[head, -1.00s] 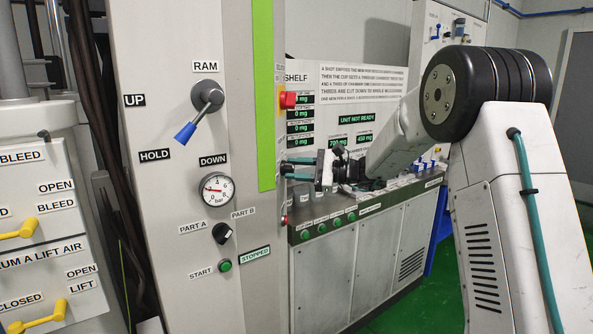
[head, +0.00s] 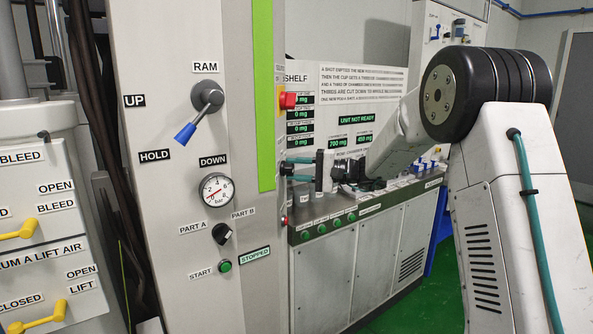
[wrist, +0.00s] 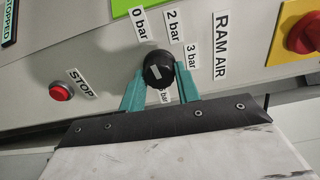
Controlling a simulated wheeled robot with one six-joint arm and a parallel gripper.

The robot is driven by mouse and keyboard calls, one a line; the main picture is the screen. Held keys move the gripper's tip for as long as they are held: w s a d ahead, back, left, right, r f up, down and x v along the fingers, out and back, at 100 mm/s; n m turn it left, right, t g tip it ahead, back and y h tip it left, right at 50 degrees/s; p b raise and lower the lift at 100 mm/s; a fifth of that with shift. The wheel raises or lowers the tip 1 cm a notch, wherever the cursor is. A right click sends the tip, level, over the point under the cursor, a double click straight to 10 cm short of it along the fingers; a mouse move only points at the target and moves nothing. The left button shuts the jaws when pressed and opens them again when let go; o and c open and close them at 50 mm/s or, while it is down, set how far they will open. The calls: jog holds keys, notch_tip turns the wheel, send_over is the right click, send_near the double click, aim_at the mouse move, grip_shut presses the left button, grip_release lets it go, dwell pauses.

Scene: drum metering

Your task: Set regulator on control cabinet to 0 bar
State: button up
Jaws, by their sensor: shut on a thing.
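The regulator is a black round knob (wrist: 158,70) with a white mark, on the grey cabinet face in the wrist view. My gripper (wrist: 160,82) is shut on the knob, one teal finger on each side. In the head view my gripper (head: 289,171) reaches the cabinet's side edge, and the knob is hard to make out there. The pressure gauge (head: 216,190) has its red needle low on the left.
A red STOP button (wrist: 62,91) lies left of the knob in the wrist view, and a red handle on a yellow plate (wrist: 304,35) lies right. In the head view, the RAM lever (head: 208,100) and PART A/B selector (head: 222,233) are on the cabinet front.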

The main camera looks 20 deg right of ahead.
jog(key=shift+n, duration=0.3)
jog(key=o, duration=1)
jog(key=shift+c, duration=0.2)
jog(key=v, duration=0.8)
